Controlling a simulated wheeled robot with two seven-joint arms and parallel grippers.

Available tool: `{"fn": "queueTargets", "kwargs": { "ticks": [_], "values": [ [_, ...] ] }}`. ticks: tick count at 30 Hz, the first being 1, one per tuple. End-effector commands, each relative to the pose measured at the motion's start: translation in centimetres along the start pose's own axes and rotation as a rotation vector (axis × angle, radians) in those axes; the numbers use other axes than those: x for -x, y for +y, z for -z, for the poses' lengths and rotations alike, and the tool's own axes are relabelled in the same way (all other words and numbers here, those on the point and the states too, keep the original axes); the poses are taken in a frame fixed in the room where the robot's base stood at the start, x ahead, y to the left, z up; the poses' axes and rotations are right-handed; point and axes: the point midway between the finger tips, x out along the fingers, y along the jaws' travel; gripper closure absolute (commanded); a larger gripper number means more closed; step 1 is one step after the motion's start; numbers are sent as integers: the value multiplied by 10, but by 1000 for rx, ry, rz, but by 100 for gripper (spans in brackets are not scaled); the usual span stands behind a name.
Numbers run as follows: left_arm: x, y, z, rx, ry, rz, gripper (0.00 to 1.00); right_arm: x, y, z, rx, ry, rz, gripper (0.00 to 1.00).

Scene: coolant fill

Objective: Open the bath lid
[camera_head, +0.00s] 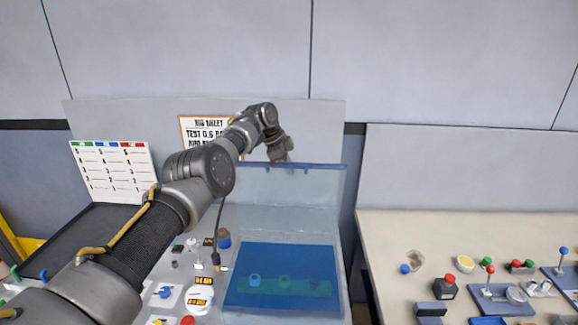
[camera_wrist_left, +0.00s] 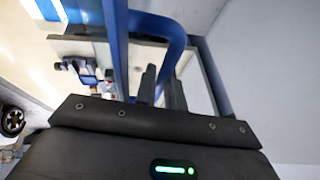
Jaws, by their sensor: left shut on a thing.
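The bath lid (camera_head: 325,190) is a clear bluish panel with a blue top edge. It stands raised, roughly upright, at the back of the bath, so the bath's top is uncovered. The bath (camera_head: 330,300) is a clear tank with blue liquid in it. My left gripper (camera_head: 283,158) is at the lid's top edge, and its fingertips are hard to make out in the head view. In the left wrist view, the gripper's dark fingers (camera_wrist_left: 161,88) are shut at a blue bar (camera_wrist_left: 172,28) of the lid. My right gripper is not in view.
A panel of knobs and labels (camera_head: 200,300) lies left of the bath, partly behind my left arm. A cream table (camera_head: 400,225) on the right carries several small fittings. A grey wall panel (camera_head: 325,130) stands close behind the lid.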

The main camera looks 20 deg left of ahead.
Motion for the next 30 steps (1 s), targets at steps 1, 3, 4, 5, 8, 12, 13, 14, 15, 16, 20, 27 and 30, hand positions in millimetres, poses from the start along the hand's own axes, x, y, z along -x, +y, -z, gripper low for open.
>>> {"fn": "queueTargets", "kwargs": {
  "ticks": [1, 3, 4, 5, 8, 12, 13, 14, 15, 16, 20, 27, 30],
  "values": [
    [-3, 2, -1, 1, -2, -7, 100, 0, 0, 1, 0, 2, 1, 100],
    [-2, 2, -3, 3, -3, -7, 100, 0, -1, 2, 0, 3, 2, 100],
    [-2, 2, -4, 4, -3, -7, 100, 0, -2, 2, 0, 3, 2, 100],
    [-2, 2, -4, 5, -4, -7, 100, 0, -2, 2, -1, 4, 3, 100],
    [-2, 2, -5, 5, -4, -6, 100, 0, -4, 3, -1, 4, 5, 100],
    [-1, 2, -6, 6, -4, -5, 81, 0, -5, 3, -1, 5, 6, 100],
    [-1, 2, -6, 6, -4, -5, 81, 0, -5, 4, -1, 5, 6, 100],
    [-1, 2, -5, 5, -4, -4, 81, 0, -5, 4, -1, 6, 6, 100],
    [0, 2, -5, 5, -3, -4, 81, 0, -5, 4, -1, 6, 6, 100],
    [0, 1, -5, 5, -3, -4, 81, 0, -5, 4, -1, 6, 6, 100],
    [0, 1, -4, 4, -2, -2, 81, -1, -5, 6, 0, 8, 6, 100],
    [20, 1, -5, 2, 0, 1, 81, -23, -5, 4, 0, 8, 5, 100],
    [42, 0, -5, 2, 0, 1, 81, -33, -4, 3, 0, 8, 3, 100]
  ]
}}
